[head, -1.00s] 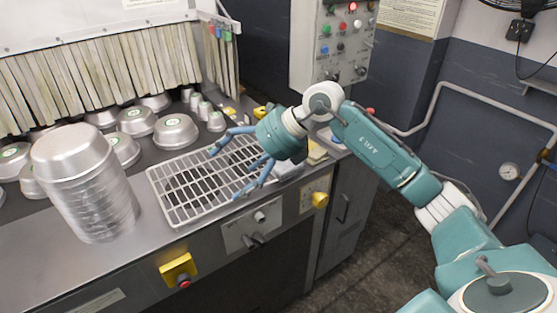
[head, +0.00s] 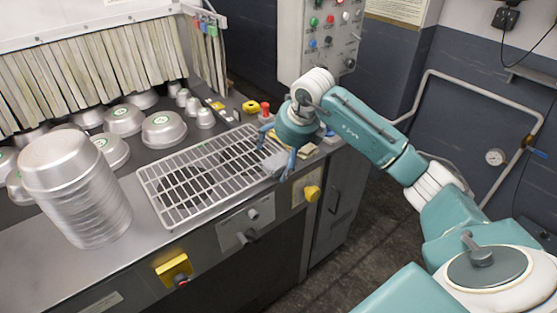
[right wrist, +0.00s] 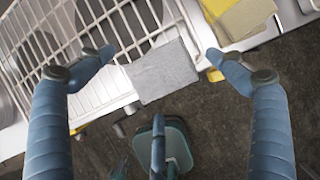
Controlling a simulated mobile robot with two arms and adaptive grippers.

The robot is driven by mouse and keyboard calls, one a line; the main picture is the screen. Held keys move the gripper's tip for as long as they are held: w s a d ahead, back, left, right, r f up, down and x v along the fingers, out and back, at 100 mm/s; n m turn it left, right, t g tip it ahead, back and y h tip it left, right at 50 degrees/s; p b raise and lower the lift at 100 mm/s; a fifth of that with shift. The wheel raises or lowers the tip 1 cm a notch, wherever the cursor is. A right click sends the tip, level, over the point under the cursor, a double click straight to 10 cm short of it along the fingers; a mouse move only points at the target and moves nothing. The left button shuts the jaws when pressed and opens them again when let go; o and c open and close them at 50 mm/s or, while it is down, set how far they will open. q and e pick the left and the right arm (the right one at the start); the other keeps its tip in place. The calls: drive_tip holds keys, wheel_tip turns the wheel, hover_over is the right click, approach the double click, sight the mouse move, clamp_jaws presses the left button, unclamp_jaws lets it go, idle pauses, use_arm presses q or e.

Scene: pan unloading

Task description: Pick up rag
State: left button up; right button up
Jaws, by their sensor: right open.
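The grey rag (head: 275,164) lies at the right end of the white wire rack (head: 160,208), by the counter's front edge. In the right wrist view the rag (right wrist: 165,72) is a flat grey square, partly over the rack's edge. My right gripper (head: 273,158) is open above the rag, pointing down. In the right wrist view its blue fingers (right wrist: 160,56) stand apart on either side of the rag, with nothing between them held. In the head view the fingers hide part of the rag. My left gripper is not in view.
Yellowish pads (right wrist: 240,15) lie right of the rack. A tall stack of metal pans (head: 85,205) stands at left, with several pans (head: 163,130) behind the rack. A red button (head: 265,107) and a control panel (head: 325,35) are beyond the arm.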

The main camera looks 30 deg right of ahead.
drive_tip(key=shift+x, duration=1.15)
drive_tip(key=c, duration=1.4)
drive_tip(key=shift+r, duration=0.1)
